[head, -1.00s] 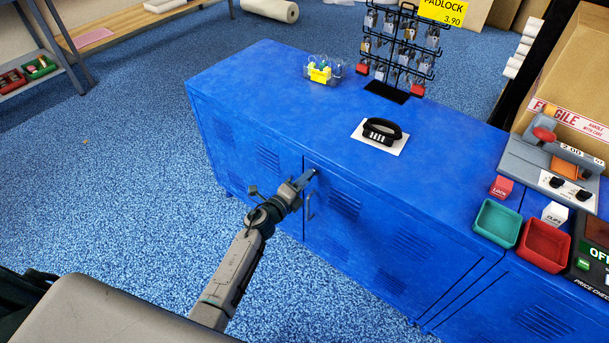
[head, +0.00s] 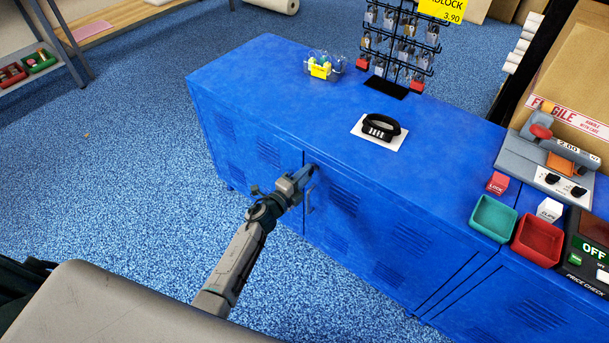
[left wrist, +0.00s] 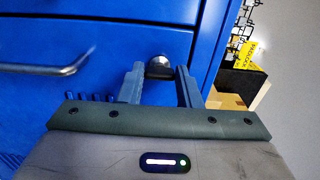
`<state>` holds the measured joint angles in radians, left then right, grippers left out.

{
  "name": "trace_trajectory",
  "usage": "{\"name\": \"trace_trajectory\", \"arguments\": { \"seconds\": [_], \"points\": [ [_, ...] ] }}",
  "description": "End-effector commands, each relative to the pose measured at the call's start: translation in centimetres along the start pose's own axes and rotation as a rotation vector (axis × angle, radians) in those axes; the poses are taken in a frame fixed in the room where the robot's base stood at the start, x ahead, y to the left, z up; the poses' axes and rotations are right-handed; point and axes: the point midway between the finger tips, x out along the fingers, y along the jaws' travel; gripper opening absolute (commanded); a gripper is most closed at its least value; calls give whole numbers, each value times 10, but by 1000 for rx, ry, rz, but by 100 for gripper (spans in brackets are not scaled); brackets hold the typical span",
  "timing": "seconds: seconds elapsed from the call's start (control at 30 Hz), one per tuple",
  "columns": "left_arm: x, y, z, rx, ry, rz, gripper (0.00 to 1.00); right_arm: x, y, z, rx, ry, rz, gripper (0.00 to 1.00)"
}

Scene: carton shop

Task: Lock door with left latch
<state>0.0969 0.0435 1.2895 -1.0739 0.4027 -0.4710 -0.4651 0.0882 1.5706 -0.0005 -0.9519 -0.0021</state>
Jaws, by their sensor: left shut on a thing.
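The blue locker door (head: 350,238) stands flush in the front of the long blue cabinet, with a bar handle (head: 310,201). The handle also shows in the left wrist view (left wrist: 45,69). My left gripper (head: 309,172) is at the door's upper left corner, just above the handle. In the left wrist view, the left gripper (left wrist: 160,73) has its two fingers on either side of a rounded metal latch knob (left wrist: 160,66) and is shut on it. In the head view the fingers hide the latch. My right gripper is not in view.
On the blue cabinet top (head: 260,85) are a black combination lock (head: 381,128) on a white card, a padlock rack (head: 405,50) and a clear bin (head: 322,67). Green (head: 492,217) and red (head: 538,240) trays sit at the right. The floor (head: 130,170) left of the cabinet is clear.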

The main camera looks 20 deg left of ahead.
Motion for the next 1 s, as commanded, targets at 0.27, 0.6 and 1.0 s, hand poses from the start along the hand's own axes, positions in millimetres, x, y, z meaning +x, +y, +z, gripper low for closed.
{"name": "trace_trajectory", "arguments": {
  "seconds": [0.27, 0.6, 1.0],
  "points": [
    [0, 0, 0, 0, 0, 0, 53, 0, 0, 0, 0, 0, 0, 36],
    [-20, 1, 0, 1, 0, 3, 53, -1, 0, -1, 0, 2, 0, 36],
    [-94, 2, 0, 1, 0, 1, 53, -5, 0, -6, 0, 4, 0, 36]
  ]
}}
